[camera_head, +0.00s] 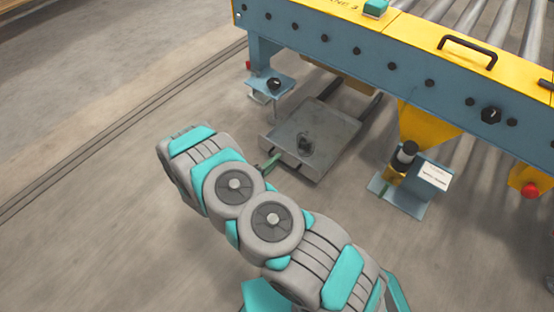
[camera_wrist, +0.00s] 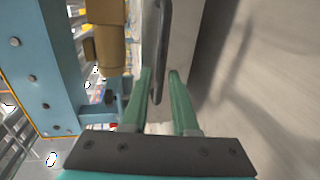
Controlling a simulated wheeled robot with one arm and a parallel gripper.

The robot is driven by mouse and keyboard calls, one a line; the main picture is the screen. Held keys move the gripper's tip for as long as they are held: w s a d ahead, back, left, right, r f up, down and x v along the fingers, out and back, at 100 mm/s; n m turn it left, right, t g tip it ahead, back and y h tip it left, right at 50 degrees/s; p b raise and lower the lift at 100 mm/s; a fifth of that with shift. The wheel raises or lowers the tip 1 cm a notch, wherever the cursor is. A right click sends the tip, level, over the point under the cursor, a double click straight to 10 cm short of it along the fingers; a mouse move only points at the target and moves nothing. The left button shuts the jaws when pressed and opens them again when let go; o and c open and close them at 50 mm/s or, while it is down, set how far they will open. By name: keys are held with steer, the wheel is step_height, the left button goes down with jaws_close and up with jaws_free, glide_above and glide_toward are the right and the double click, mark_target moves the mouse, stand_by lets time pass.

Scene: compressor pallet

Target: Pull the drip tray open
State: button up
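The drip tray (camera_head: 318,125) is a shallow grey metal tray under the conveyor frame, standing out in front of it on two dark rails. A dark patch lies on its floor. Its pale front face (camera_wrist: 186,30) and dark bar handle (camera_wrist: 163,45) fill the top middle of the wrist view. My gripper (camera_head: 268,163) is at the tray's near front edge. In the wrist view its two green fingers (camera_wrist: 161,75) stand apart, one on each side of the handle, with narrow gaps seeming to show. The head view partly hides the handle.
The blue and yellow conveyor frame (camera_head: 360,62) runs above and behind the tray. A foot plate (camera_head: 270,86) stands to the left, and a yellow leg (camera_head: 428,125) with a labelled foot plate (camera_head: 407,197) to the right. Open floor (camera_head: 90,215) lies left and in front.

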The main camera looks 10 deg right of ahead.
steer(key=v, duration=0.6)
stand_by(0.5)
